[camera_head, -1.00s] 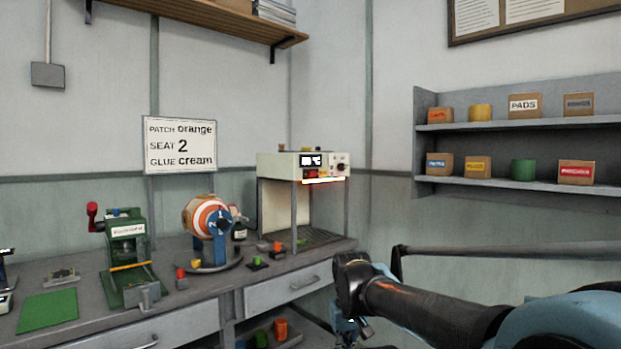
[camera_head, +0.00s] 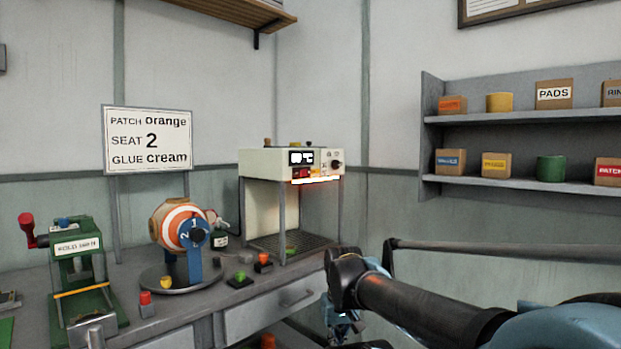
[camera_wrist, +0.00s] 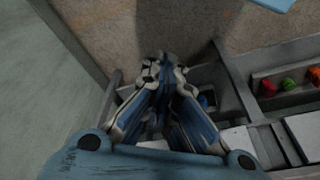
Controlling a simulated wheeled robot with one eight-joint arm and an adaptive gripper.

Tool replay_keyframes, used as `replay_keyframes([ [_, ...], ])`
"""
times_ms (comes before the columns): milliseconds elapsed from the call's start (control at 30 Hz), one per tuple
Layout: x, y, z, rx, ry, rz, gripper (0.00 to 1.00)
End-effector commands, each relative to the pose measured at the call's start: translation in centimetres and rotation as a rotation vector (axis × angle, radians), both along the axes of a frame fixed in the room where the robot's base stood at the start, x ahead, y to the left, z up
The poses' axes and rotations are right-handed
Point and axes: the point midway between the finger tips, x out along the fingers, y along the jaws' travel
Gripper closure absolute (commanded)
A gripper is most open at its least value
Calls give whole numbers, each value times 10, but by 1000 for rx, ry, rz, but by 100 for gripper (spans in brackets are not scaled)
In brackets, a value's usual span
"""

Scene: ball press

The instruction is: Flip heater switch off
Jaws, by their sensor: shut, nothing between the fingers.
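The heater (camera_head: 292,163) is a cream box on grey legs at the back of the bench. Its front has a lit display (camera_head: 301,157), a red switch (camera_head: 301,173) below it and a dark knob (camera_head: 336,164) at the right. A bright orange-white glow shows along its lower front edge. I cannot tell the switch's exact position. My gripper (camera_wrist: 165,60) is shut and empty in the wrist view, pointing down near the floor and drawers. In the head view my arm's end hangs low at the bench's right front corner, well below and apart from the heater.
A ball with orange and white rings (camera_head: 180,225) sits on a round stand. A green press (camera_head: 78,270) stands at left. Small coloured buttons and a green bottle stand between. A sign (camera_head: 148,140) and a wall shelf (camera_head: 520,118) with boxes are behind. Air before the heater is clear.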

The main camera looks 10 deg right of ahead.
Motion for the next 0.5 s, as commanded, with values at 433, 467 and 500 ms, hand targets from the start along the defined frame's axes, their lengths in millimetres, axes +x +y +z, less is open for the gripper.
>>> replay_keyframes([
  [433,84,49,98,448,-31,-192,100],
  [467,95,52,108,492,-37,-209,100],
  [500,110,54,122,549,-47,-230,100],
])
